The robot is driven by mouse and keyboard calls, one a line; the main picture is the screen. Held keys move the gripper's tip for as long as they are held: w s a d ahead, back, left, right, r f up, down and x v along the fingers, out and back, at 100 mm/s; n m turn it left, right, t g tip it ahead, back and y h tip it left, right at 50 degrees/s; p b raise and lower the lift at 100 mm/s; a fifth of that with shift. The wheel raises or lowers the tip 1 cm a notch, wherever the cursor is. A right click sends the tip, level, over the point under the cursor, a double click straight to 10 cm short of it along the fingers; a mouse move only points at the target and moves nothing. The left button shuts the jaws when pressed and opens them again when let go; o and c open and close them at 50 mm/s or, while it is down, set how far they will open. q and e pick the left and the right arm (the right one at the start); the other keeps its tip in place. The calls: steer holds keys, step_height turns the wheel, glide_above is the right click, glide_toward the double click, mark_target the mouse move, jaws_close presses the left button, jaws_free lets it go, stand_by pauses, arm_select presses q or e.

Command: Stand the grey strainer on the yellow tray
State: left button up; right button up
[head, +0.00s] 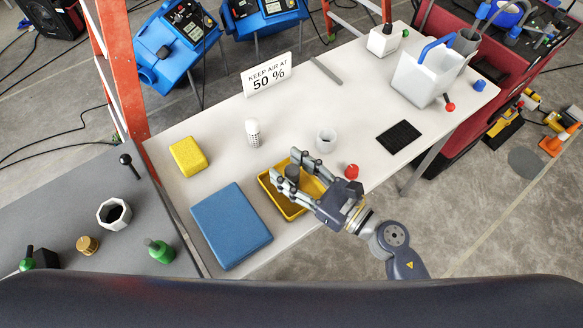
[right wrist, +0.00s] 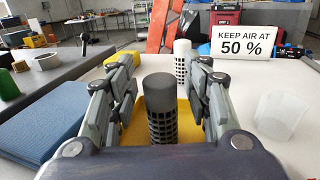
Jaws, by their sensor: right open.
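The grey strainer (right wrist: 163,108), a dark cylinder with a solid upper part and a slotted lower part, stands upright over the yellow tray (right wrist: 130,132). In the head view the strainer (head: 292,173) shows between the fingers of my right gripper (head: 287,167), above the left part of the tray (head: 268,187). The right gripper is open, with one finger on each side of the strainer and gaps visible in the right wrist view. The strainer's foot is partly hidden by my gripper. My left gripper is not in view.
A blue pad (head: 230,225) lies left of the tray, and a yellow sponge (head: 188,156) is behind it. A white strainer (head: 252,132), a clear cup (head: 327,140) and a red knob (head: 351,171) stand nearby. A sign (head: 267,75) stands at the back.

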steer(key=b+v, duration=0.4)
steer(key=v, duration=0.6)
steer(key=shift+s+d+f, duration=0.2)
steer(key=shift+d, duration=0.05)
steer(key=shift+s+d+r, duration=0.15)
steer(key=shift+s+d, duration=0.25)
steer(key=shift+d, duration=0.1)
